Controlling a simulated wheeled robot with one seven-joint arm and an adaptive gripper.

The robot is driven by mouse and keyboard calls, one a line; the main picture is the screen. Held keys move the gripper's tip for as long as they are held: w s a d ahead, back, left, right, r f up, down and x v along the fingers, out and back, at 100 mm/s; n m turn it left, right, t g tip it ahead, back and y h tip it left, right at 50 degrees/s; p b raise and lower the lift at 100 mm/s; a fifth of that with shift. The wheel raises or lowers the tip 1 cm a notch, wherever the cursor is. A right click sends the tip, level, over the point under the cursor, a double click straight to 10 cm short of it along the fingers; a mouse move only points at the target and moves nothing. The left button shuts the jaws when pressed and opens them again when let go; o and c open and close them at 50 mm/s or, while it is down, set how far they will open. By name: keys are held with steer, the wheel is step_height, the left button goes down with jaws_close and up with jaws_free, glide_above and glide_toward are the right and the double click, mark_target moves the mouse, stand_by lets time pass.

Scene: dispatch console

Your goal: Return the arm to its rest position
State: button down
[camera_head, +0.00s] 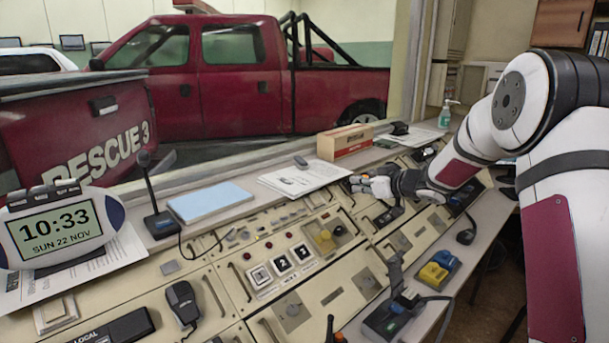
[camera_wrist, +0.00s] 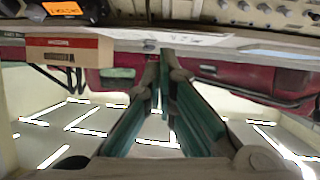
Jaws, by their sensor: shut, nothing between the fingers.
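My arm reaches in from the right side of the head view. My gripper (camera_head: 357,183) is over the console at its middle right, near the white papers, and points to the left. It is shut and holds nothing. In the wrist view its two fingers (camera_wrist: 160,62) with green pads come together near the top middle. The wrist view looks upside down, with ceiling lights below and the console edge above. Whether the gripper touches the console cannot be told.
The console (camera_head: 225,275) fills the foreground. A cardboard box (camera_head: 345,141), papers (camera_head: 300,177), a desk microphone (camera_head: 160,222), a clock (camera_head: 58,230) and a sanitizer bottle (camera_head: 446,115) stand along its back. A joystick (camera_head: 395,272) and a yellow-and-blue switch box (camera_head: 438,268) are at the front right.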

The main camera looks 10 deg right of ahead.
steer(key=s+d+r+m+h, duration=0.3)
steer(key=s+r+h, duration=0.4)
steer(key=r, duration=0.4)
steer(key=s+r+m+g+h+p, duration=0.15)
steer(key=s+r, duration=0.25)
steer(key=s, duration=0.8)
steer(key=s+a+f+g, duration=0.2)
steer(key=s, duration=0.9)
steer(key=s+a+f+m+g+y, duration=0.1)
steer(key=s+a+f+g, duration=0.1)
steer(key=s, duration=1)
steer(key=s+a+f+m+g+y, duration=0.1)
steer(key=s+a+f+g, duration=0.1)
steer(key=s, duration=0.9)
steer(key=shift+s+a+f+p, duration=0.35)
steer(key=shift+a+f, duration=0.3)
steer(key=shift+a, duration=0.1)
steer(key=shift+g, duration=0.25)
